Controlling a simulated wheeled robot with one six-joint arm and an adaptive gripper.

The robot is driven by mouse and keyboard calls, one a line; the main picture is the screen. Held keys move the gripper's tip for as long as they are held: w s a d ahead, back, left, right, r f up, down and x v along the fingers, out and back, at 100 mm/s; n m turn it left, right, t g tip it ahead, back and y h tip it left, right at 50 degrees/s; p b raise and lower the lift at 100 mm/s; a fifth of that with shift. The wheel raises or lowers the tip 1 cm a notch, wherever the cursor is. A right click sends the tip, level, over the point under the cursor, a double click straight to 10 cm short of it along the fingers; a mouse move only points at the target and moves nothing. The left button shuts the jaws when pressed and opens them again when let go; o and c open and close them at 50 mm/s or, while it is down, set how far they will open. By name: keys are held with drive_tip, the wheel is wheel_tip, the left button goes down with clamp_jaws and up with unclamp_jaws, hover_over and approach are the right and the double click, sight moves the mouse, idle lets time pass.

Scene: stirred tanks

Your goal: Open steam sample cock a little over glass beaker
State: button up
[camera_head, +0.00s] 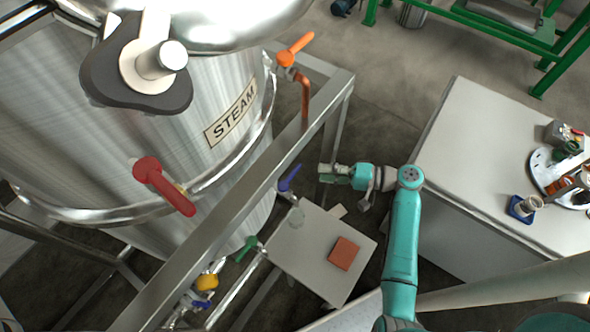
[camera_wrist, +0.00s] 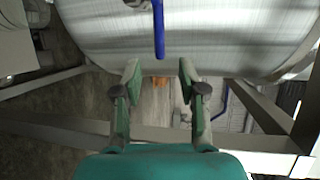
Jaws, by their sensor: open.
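The big steel tank (camera_head: 60,120) carries a STEAM label (camera_head: 231,112). A cock with a blue handle (camera_head: 289,178) sits low beside the frame rail. A clear glass beaker (camera_head: 297,214) stands below it on a small grey table (camera_head: 290,252). My gripper (camera_head: 326,173) is to the right of the blue handle, apart from it, with its jaws toward the tank. In the wrist view my gripper (camera_wrist: 158,72) is open with nothing between its fingers. The blue handle (camera_wrist: 158,30) hangs ahead of and slightly above the fingertips. The cock's outlet is hard to make out.
A steel frame rail (camera_head: 240,195) runs between tank and table. Other cocks have orange (camera_head: 295,48), red (camera_head: 165,187) and green (camera_head: 245,248) handles. A red-brown pad (camera_head: 343,253) lies on the small table. A white bench (camera_head: 480,150) stands at right.

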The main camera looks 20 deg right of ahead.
sight(295, 170)
drive_tip(key=x, duration=0.9)
drive_tip(key=shift+w+a+f, duration=0.1)
drive_tip(key=shift+w+a, duration=0.15)
drive_tip(key=shift+a, duration=0.05)
clamp_jaws()
